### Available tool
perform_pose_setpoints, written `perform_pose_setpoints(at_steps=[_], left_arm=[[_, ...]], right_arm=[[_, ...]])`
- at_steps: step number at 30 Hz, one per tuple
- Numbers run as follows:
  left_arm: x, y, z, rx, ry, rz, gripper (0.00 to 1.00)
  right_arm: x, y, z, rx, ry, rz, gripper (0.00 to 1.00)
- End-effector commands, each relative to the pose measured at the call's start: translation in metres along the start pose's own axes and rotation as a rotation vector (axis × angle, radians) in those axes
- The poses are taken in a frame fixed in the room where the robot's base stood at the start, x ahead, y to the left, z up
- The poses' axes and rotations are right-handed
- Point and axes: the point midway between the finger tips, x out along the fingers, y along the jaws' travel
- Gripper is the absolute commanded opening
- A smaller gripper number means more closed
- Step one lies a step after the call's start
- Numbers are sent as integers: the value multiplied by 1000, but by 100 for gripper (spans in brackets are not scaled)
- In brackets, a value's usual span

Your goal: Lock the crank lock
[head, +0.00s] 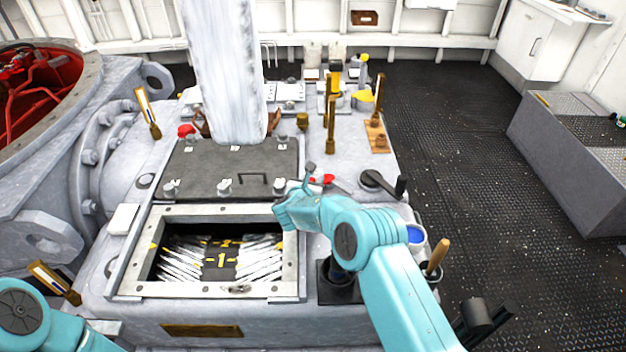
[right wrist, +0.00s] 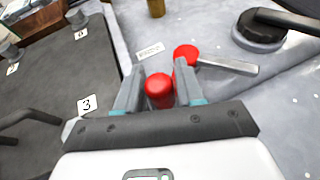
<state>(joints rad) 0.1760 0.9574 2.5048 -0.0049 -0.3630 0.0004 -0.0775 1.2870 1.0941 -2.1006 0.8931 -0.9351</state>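A lock with a red round pivot (right wrist: 185,54) and a flat grey lever (right wrist: 228,66) sits on the pale deck in the right wrist view. A red knob (right wrist: 159,88) lies just before it, between the fingers of my right gripper (right wrist: 157,65). The fingers are apart, with a slim gap showing on the knob's left side; contact on the right is unclear. In the head view the red part (head: 324,180) shows just beyond my right wrist, which hides much of it. A black crank (head: 380,182) stands to its right. My left gripper is outside the view.
A dark hatch cover (head: 205,160) with numbered clamps and a handle lies left of my right gripper. An open framed pit (head: 124,290) is in front of it. Upright brass levers (head: 331,125) stand behind. A cup with a wooden handle (head: 438,255) is at the right edge.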

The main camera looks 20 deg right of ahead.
Motion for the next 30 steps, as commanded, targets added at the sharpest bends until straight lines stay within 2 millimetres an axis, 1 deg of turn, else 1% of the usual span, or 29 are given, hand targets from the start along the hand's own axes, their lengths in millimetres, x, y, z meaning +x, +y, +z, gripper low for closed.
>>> perform_pose_setpoints(at_steps=[4,11,12,14,15,16,23,30], left_arm=[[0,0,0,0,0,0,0],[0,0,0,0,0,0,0],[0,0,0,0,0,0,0],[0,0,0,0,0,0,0],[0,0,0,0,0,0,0],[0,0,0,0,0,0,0],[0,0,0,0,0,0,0],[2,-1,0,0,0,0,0]], right_arm=[[8,0,0,0,1,0,38],[8,0,0,0,0,0,38],[8,0,0,0,0,0,34],[8,0,0,0,0,0,15],[8,0,0,0,0,0,2],[8,0,0,0,0,0,0],[8,-1,1,0,0,0,0],[10,-11,1,-1,-1,1,0]])
